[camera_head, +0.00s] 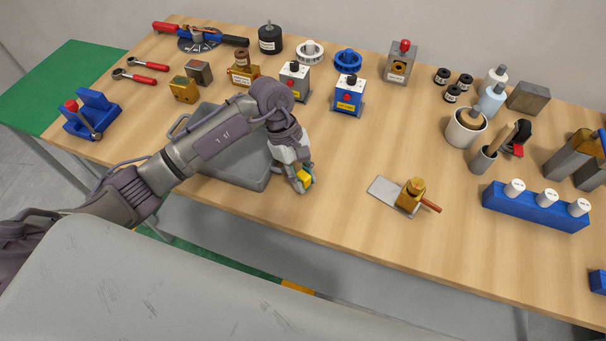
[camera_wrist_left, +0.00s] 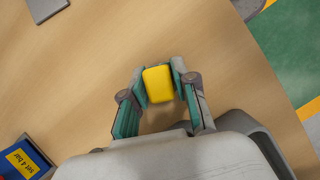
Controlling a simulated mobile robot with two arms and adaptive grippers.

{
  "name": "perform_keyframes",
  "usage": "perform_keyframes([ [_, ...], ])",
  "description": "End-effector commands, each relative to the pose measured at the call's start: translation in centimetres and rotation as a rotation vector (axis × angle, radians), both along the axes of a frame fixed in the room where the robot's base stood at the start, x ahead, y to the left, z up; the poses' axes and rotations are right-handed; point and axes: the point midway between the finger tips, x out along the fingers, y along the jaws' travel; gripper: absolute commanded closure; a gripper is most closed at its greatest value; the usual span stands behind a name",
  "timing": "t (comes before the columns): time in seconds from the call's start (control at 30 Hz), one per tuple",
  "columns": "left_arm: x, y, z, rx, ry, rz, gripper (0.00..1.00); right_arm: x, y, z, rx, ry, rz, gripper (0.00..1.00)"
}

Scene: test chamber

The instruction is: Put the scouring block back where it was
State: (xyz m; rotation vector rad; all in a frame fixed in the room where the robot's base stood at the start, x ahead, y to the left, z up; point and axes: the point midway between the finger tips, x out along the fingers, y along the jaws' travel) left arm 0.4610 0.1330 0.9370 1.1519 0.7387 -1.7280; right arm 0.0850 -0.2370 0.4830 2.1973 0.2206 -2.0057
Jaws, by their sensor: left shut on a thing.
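The scouring block, a small yellow block, is between the fingers of my left gripper (camera_head: 302,181), which is shut on it. In the head view the block (camera_head: 304,176) shows just right of the grey tray, near the table's front edge. In the left wrist view the yellow block (camera_wrist_left: 158,84) sits between the two green-padded fingertips (camera_wrist_left: 158,92), with bare wood around it. I cannot tell whether it touches the table. My right gripper is not in view.
The grey tray (camera_head: 247,176) lies partly under my left arm. A metal plate with a brass fitting (camera_head: 412,193) lies to the right. A blue-and-white box (camera_head: 348,96) stands behind, and a blue rack (camera_head: 535,207) is at the right. The wood between gripper and plate is clear.

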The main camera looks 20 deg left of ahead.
Motion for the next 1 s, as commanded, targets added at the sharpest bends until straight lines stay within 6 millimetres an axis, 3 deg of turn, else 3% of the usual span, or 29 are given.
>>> perform_keyframes([
  [0.17, 0.0, 0.0, -0.4, 0.001, 0.000, 0.000, 1.00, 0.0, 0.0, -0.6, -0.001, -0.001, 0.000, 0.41],
  [0.2, 0.0, 0.0, -0.3, 0.001, 0.000, 0.000, 0.65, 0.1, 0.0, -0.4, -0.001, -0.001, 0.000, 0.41],
  [0.33, 0.0, 0.0, -0.2, 0.001, 0.000, 0.000, 0.47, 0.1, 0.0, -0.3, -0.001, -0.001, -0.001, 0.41],
  [0.7, 0.0, 0.0, 0.3, -0.001, 0.000, 0.000, 0.47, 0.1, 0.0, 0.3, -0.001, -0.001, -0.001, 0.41],
  [0.77, 0.3, 0.3, 0.6, 0.001, -0.005, 0.002, 0.47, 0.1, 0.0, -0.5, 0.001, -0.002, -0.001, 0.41],
  [1.0, 1.1, 2.1, 5.0, 0.003, -0.008, 0.000, 0.47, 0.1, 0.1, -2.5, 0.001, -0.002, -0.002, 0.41],
])
